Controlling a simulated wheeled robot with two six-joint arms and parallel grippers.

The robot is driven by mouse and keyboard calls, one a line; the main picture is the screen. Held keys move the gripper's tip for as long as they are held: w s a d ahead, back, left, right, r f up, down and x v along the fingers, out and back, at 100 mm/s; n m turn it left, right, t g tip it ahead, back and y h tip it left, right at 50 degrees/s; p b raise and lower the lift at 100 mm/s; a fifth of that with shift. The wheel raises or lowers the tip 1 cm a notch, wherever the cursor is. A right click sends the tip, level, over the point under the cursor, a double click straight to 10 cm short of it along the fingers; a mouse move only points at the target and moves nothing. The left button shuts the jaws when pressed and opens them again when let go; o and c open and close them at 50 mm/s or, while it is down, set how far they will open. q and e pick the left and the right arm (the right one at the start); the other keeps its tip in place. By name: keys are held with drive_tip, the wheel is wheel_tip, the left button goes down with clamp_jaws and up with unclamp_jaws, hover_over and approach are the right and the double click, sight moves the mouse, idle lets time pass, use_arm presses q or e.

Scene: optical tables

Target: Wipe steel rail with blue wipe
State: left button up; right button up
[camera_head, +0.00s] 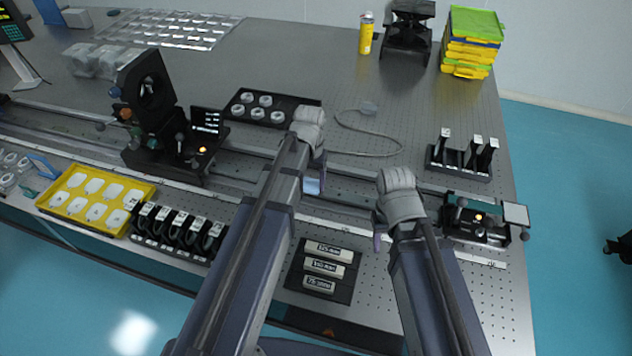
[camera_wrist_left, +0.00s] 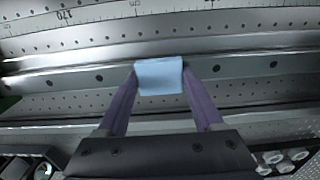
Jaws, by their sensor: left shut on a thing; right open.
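The blue wipe (camera_wrist_left: 160,77) is a small light-blue piece held between the two purple fingers of my left gripper (camera_wrist_left: 160,85). It also shows in the head view (camera_head: 312,186), by the left fingertips at the rail. The steel rail (camera_wrist_left: 240,68) runs across the left wrist view with dark holes along it. The wipe lies over the rail in that view; whether it touches the rail I cannot tell. In the head view the rail (camera_head: 345,197) crosses the table from left to right. My right gripper (camera_head: 378,236) is open and empty, at the rail's near side.
A black optical mount (camera_head: 165,125) stands on the rail at left, and another black carriage (camera_head: 480,222) at right. A black tray with labelled boxes (camera_head: 322,270) lies in front, and a ring tray (camera_head: 262,108) behind. A loose cable (camera_head: 370,133) lies behind the rail.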

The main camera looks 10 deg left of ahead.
sight(311, 183)
use_arm(q)
drive_tip(key=shift+r, duration=0.1)
use_arm(e)
drive_tip(key=shift+r, duration=0.1)
use_arm(q)
wheel_tip(311, 183, up, 6)
drive_tip(key=p, duration=0.6)
use_arm(e)
wheel_tip(311, 183, up, 6)
drive_tip(key=shift+f, duration=0.1)
use_arm(q)
wheel_tip(311, 183, up, 3)
drive_tip(key=p, duration=0.3)
use_arm(e)
wheel_tip(311, 183, up, 3)
use_arm(q)
drive_tip(key=shift+d+f, duration=0.15)
drive_tip(key=shift+f, duration=0.05)
